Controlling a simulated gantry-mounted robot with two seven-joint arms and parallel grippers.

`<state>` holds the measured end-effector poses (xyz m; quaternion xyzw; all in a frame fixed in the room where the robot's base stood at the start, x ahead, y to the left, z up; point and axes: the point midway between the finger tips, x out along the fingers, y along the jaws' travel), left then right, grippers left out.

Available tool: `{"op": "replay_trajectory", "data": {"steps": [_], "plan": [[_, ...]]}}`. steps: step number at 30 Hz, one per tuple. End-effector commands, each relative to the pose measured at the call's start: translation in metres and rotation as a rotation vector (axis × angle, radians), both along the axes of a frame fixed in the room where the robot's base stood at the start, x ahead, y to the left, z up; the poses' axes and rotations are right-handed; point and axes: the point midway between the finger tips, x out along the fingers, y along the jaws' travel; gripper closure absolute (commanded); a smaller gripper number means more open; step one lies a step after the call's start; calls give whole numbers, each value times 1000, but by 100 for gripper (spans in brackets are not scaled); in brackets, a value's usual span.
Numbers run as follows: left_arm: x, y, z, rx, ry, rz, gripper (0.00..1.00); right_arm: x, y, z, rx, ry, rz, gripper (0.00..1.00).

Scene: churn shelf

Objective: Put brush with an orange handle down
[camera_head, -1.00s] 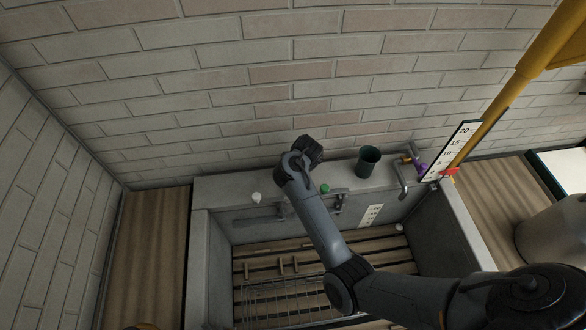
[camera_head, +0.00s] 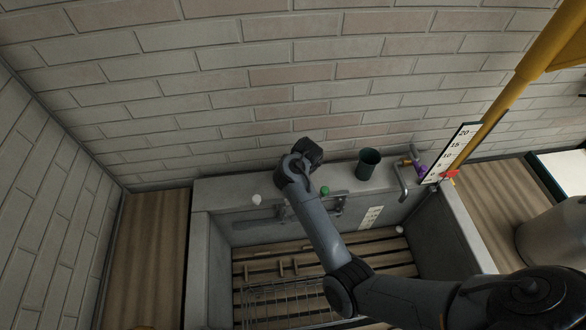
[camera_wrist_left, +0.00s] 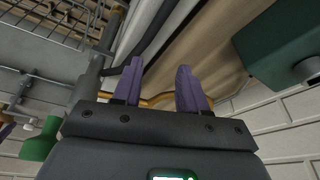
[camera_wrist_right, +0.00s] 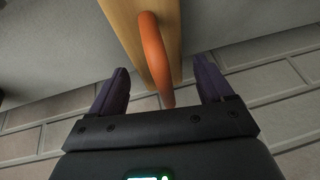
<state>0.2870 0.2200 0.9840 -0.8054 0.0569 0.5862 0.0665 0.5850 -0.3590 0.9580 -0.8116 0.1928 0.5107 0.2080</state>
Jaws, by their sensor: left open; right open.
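In the right wrist view, the brush shows as a pale wooden block (camera_wrist_right: 162,28) with an orange handle (camera_wrist_right: 154,58). The handle's near end lies between the two fingers of my right gripper (camera_wrist_right: 160,82), which is open with gaps on both sides. In the head view, my right gripper (camera_head: 309,152) is over the ledge at the back of the sink, by the brick wall, and hides the brush. My left gripper (camera_wrist_left: 158,78) is open and empty in the left wrist view. It is outside the head view.
A dark green cup (camera_head: 368,164) stands on the sink ledge (camera_head: 230,187), right of my right gripper. A small green thing (camera_head: 325,190) and a tap (camera_head: 404,183) are nearby. A wire rack (camera_head: 285,300) lies in the sink. A green box (camera_wrist_left: 285,45) is near my left gripper.

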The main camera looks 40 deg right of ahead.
Motion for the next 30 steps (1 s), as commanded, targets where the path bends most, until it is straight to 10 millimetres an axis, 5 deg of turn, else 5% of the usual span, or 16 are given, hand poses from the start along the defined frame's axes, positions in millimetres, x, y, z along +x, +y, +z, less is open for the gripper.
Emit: {"op": "replay_trajectory", "data": {"steps": [18,30], "plan": [[0,-3,70,-14,-1,8,58,-39,9,93,-3,0,1,20],[0,-2,83,-10,-1,6,58,-56,14,104,-8,6,24,20]]}}
